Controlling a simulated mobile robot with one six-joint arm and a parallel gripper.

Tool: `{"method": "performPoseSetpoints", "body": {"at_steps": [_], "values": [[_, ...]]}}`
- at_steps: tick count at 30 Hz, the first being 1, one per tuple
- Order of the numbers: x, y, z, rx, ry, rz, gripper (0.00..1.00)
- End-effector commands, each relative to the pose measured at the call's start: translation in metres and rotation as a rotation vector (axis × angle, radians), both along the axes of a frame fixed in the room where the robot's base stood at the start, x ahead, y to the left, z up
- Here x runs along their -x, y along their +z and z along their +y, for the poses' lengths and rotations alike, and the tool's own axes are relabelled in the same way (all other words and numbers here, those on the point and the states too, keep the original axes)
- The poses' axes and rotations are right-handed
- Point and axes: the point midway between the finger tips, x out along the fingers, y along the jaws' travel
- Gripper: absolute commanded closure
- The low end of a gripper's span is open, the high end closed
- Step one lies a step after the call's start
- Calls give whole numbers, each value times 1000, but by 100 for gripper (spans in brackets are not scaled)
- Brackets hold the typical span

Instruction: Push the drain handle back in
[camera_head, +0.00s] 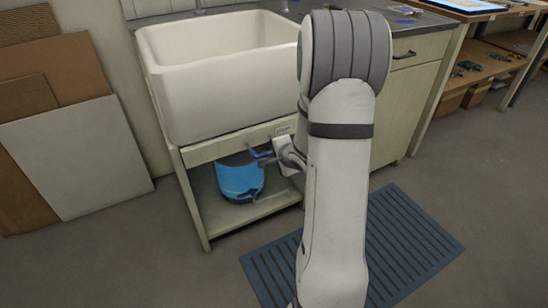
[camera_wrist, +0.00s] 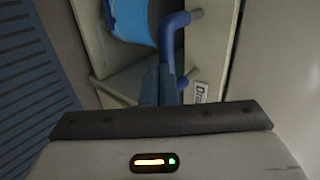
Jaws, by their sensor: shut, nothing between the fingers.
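The blue drain handle (camera_head: 261,153) sits at the front of the cabinet under the white sink. In the wrist view the bent blue handle (camera_wrist: 173,27) has a grey rod end at its upper right. A white label (camera_wrist: 200,93) reading "Dra" is partly hidden by my gripper.
A blue bucket (camera_head: 238,181) stands on the open shelf below the white sink (camera_head: 220,95). A blue slatted mat (camera_head: 415,232) lies on the floor in front. Boards (camera_head: 75,145) lean against the wall at left. The floor at lower left is clear.

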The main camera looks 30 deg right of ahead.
Motion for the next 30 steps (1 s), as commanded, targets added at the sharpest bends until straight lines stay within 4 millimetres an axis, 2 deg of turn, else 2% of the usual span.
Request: {"method": "performPoseSetpoints", "body": {"at_steps": [9,13,25,30], "values": [[-36,4,1,-1,1,1,100],[-45,1,1,1,1,1,100],[-45,1,1,1,-1,-2,100],[-33,8,1,-1,-1,0,100]]}}
